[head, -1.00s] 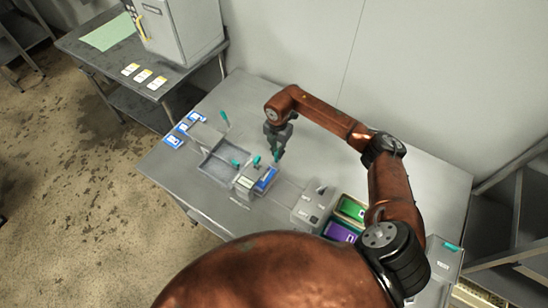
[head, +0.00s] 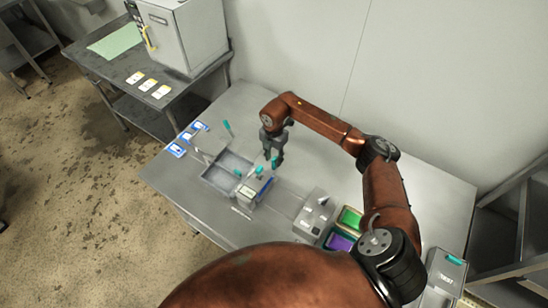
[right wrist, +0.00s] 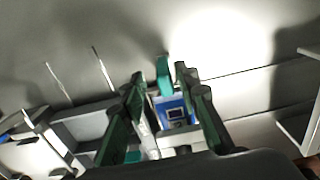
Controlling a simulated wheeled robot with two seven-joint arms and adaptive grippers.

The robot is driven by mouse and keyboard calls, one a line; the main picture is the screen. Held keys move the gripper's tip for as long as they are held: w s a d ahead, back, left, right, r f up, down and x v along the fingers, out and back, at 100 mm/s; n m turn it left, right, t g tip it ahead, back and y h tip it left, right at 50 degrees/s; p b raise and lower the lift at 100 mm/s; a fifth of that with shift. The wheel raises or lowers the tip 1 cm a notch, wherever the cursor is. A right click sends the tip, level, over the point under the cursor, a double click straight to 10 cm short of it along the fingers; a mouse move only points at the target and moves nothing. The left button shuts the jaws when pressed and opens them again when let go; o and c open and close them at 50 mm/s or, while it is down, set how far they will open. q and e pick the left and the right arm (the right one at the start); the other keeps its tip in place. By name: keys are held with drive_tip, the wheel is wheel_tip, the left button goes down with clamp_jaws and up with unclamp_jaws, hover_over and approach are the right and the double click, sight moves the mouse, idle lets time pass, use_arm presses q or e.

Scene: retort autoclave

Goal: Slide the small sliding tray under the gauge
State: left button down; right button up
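What looks like the small sliding tray, with a blue-faced item (head: 264,188) on it, is on the steel table right of a shallow grey bin. A teal upright handle (head: 276,162) stands at its far side. My right gripper (head: 273,154) points down at that handle. In the right wrist view its fingers (right wrist: 162,82) are spread, with the teal handle (right wrist: 163,76) and blue item (right wrist: 174,112) showing between them; I cannot tell if they touch. A grey box (head: 315,213) to the right may be the gauge; I cannot tell. My left gripper is out of view.
The shallow grey bin (head: 222,180) has teal-tipped handles nearby. Blue-and-white cards (head: 177,149) lie at the table's left. Green (head: 350,217) and purple (head: 340,241) bins stand right of the grey box. The table's back (head: 335,165) is clear.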

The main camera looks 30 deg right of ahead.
wheel_tip(320, 180, up, 12)
idle(0.6)
idle(0.4)
